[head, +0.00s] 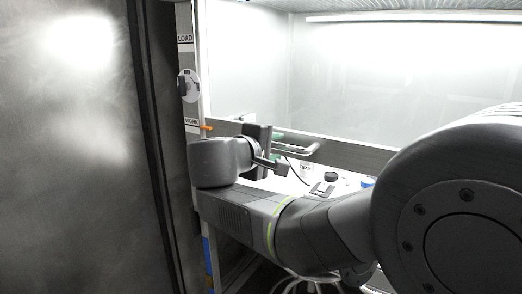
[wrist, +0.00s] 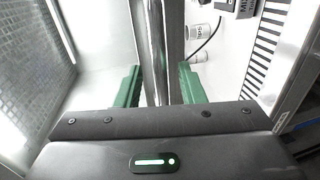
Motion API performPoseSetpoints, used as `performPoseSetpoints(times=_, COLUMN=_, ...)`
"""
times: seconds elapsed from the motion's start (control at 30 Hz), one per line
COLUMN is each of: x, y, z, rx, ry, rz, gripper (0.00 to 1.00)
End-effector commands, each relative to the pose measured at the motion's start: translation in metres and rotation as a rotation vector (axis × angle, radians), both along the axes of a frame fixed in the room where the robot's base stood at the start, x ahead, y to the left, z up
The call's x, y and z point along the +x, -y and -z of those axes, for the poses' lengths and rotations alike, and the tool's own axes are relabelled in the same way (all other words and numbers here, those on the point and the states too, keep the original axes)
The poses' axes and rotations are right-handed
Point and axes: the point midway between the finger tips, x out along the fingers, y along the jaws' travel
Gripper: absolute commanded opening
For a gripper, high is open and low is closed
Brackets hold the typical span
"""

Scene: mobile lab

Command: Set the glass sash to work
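The glass sash (head: 350,75) fills the upper right of the head view, with a grey lower frame (head: 345,154) and a metal bar handle (head: 300,151). An orange pointer (head: 206,128) is beside and slightly below the WORK label (head: 191,121); the LOAD label (head: 184,38) is higher on the same post. My gripper (head: 276,149) is at the handle's left end. In the wrist view, the green fingers of my gripper (wrist: 159,85) stand apart, on either side of the metal bar (wrist: 174,50). Contact between fingers and bar cannot be made out.
Behind and below the sash frame is a bright worktop with a black-capped jar (head: 331,177), a small device (head: 322,189), a blue item (head: 367,182) and a cable. Bottles (wrist: 199,31) show in the wrist view. A large metal panel (head: 75,150) stands close on the left.

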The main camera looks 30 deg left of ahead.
Motion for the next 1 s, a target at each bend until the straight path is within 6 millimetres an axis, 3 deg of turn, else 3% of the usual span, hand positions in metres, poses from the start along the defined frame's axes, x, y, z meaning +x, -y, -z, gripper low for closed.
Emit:
performPoseSetpoints(times=0.2, x=-0.036, y=-0.004, z=-0.009, rx=0.001, ry=0.001, rz=-0.006, gripper=0.36)
performPoseSetpoints(times=0.6, x=-0.09, y=-0.008, z=-0.019, rx=0.001, ry=-0.001, rz=-0.004, gripper=0.36)
performPoseSetpoints(times=1.0, x=-0.106, y=-0.009, z=-0.022, rx=0.0, ry=0.0, rz=0.0, gripper=0.36)
